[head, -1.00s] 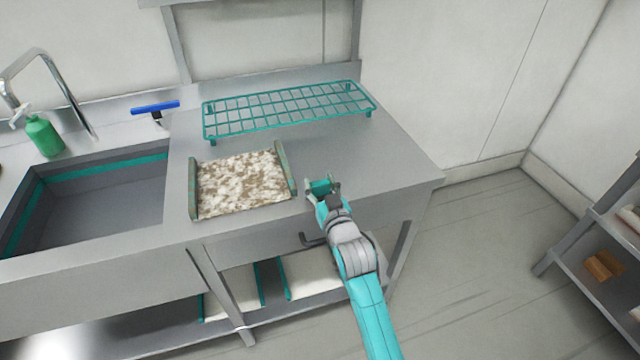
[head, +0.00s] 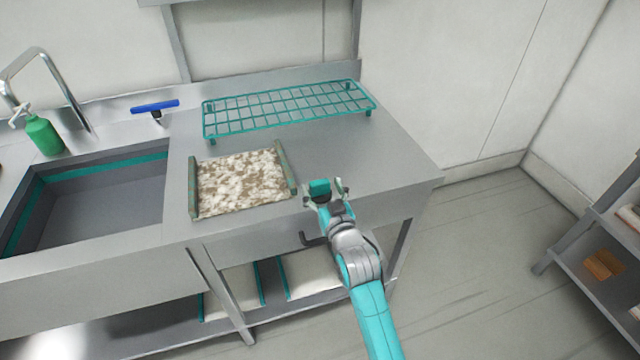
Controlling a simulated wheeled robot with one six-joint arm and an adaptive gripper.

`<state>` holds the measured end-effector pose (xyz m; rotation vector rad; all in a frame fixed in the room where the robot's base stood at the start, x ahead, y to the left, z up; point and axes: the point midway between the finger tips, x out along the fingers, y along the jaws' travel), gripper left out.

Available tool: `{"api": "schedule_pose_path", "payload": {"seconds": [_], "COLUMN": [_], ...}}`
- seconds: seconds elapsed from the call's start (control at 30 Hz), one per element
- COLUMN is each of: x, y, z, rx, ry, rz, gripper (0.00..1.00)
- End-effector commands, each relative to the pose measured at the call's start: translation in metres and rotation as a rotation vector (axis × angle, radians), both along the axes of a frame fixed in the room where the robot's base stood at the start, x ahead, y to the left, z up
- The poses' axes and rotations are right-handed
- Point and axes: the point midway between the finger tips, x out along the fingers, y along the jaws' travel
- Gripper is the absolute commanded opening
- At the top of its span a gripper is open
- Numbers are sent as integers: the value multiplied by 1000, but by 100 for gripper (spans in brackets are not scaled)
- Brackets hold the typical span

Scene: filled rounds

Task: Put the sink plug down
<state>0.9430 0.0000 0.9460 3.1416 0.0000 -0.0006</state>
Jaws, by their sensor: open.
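The sink plug (head: 319,188) looks like a small dark teal piece at the front right part of the steel counter (head: 375,160), just right of the speckled tray. My gripper (head: 325,190) is open, with its fingers spread to either side of the plug. The plug seems to rest on the counter, but its underside is hidden. I cannot tell whether a finger touches it. The sink (head: 105,200) is at the left, with a teal line around its inner wall.
A speckled tray (head: 194,190) with raised side bars lies close to the left of my gripper. A teal wire rack (head: 290,103) stands behind. A green soap bottle (head: 44,136) and a blue squeegee (head: 155,107) are by the sink. Counter to the right is clear.

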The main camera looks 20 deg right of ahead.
Motion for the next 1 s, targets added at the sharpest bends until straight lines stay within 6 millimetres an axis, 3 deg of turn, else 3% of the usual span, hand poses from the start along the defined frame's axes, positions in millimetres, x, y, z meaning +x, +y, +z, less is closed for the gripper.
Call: {"api": "schedule_pose_path", "payload": {"seconds": [0.3, 0.5, 0.7, 1.0], "x": [-60, -87, -99, -102], "y": [0, 0, 0, 0], "z": [-1, -1, 0, -1], "rx": [0, 0, 0, 0], "ry": [2, 1, 0, 1], "rz": [0, 0, 0, 0], "gripper": [78, 78, 78, 78]}}
